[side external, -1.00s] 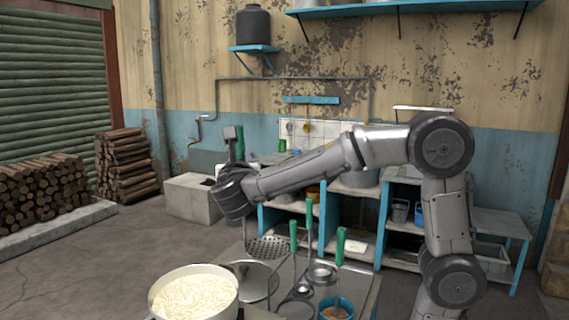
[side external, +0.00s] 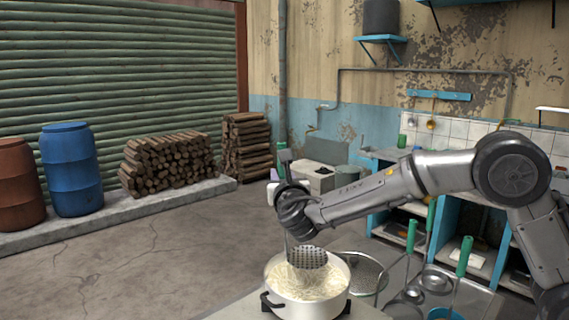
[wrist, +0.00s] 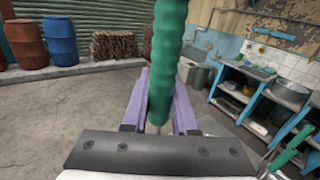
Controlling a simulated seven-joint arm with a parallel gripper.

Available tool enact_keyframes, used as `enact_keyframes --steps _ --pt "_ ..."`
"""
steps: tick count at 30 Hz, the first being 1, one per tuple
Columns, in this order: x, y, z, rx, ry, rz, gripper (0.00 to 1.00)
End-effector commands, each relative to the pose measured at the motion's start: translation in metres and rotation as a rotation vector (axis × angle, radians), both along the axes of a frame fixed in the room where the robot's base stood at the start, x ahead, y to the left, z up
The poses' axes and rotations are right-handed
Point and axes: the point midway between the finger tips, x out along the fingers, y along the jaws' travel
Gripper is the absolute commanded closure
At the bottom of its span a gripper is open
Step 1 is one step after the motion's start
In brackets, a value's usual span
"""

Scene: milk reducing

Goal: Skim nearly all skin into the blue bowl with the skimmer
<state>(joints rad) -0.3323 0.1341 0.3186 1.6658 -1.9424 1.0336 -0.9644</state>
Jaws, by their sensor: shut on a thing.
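My gripper (side external: 281,172) is shut on the green handle (wrist: 165,55) of the skimmer, which stands between the purple fingers in the wrist view. The skimmer's perforated grey head (side external: 307,257) hangs below my wrist, over the pot's opening. Whether it touches the milk I cannot tell. The white pot (side external: 338,286) holds pale, streaky milk skin (side external: 300,282) across its surface. A blue container (side external: 440,313), likely the blue bowl, shows only its rim at the bottom edge, right of the pot; its contents are hidden.
Other green-handled tools (side external: 464,256) and a round wire-rimmed strainer or lid (side external: 357,274) lie close right of the pot. Blue shelving (side external: 480,220) stands behind. Blue (side external: 70,170) and rust-red barrels (side external: 20,185) and log stacks are far away. Open floor lies left.

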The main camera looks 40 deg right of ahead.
Motion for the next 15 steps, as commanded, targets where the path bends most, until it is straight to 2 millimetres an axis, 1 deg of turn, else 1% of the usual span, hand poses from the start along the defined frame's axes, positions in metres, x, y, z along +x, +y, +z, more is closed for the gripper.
enact_keyframes --steps 5,15 --pt "0.000 0.000 -0.010 -0.001 0.000 -0.002 1.00" --pt "0.000 -0.001 -0.040 -0.003 0.002 -0.002 1.00"
